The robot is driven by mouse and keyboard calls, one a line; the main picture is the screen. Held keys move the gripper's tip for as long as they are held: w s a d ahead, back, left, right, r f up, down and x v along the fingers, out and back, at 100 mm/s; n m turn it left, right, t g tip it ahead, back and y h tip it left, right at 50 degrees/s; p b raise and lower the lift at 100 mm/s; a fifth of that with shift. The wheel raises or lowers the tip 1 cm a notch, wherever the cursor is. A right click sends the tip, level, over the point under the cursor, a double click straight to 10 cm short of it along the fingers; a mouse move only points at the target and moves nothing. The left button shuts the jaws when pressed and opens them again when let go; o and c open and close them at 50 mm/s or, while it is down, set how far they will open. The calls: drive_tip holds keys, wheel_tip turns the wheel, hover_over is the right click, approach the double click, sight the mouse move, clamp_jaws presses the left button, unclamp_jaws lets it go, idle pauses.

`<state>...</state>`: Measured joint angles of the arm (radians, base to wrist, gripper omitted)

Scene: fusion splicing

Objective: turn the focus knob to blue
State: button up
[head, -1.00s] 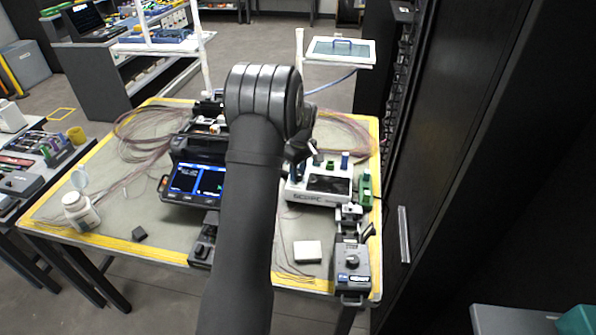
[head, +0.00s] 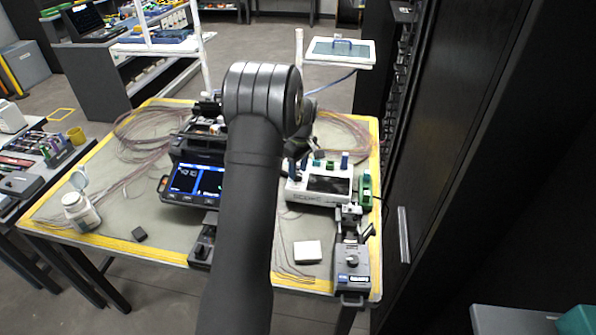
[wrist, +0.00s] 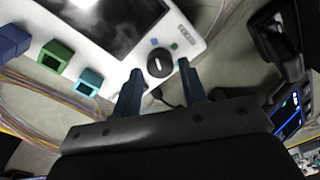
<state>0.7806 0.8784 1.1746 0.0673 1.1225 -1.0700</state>
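The focus knob (wrist: 160,65) is a round black dial with a white line on the corner of the white scope (wrist: 190,25). My gripper (wrist: 160,82) is open and empty in the wrist view. Its two blue-grey fingertips point toward the knob, one to each side of it in the picture. Contact cannot be told. In the head view the scope (head: 327,198) stands right of my arm, which largely hides my gripper; I cannot make out the knob there.
Blue (wrist: 12,42), green (wrist: 55,55) and teal (wrist: 88,82) blocks stand along the scope's edge. The fusion splicer (head: 192,182) with its lit screen is left of my arm. A grey device (head: 352,265) and a white block (head: 307,251) lie in front of the scope.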

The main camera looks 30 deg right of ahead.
sight(301, 174)
wheel_tip(301, 174, up, 16)
drive_tip(key=d, duration=0.1)
drive_tip(key=shift+s, duration=0.15)
drive_tip(key=shift+f, duration=0.1)
drive_tip(key=f, duration=1.1)
drive_tip(key=a+f, duration=0.1)
drive_tip(key=f, duration=0.5)
drive_tip(key=shift+f, duration=0.15)
drive_tip(key=shift+a+f, duration=0.1)
drive_tip(key=shift+f, duration=0.05)
drive_tip(key=shift+r+m, duration=0.2)
drive_tip(key=shift+m, duration=0.6)
drive_tip(key=m, duration=0.3)
drive_tip(key=shift+m, duration=0.4)
drive_tip(key=m, duration=0.6)
drive_tip(key=shift+w+h, duration=0.2)
drive_tip(key=shift+h, duration=0.2)
drive_tip(key=shift+r+m, duration=0.3)
drive_tip(key=shift+r, duration=0.85)
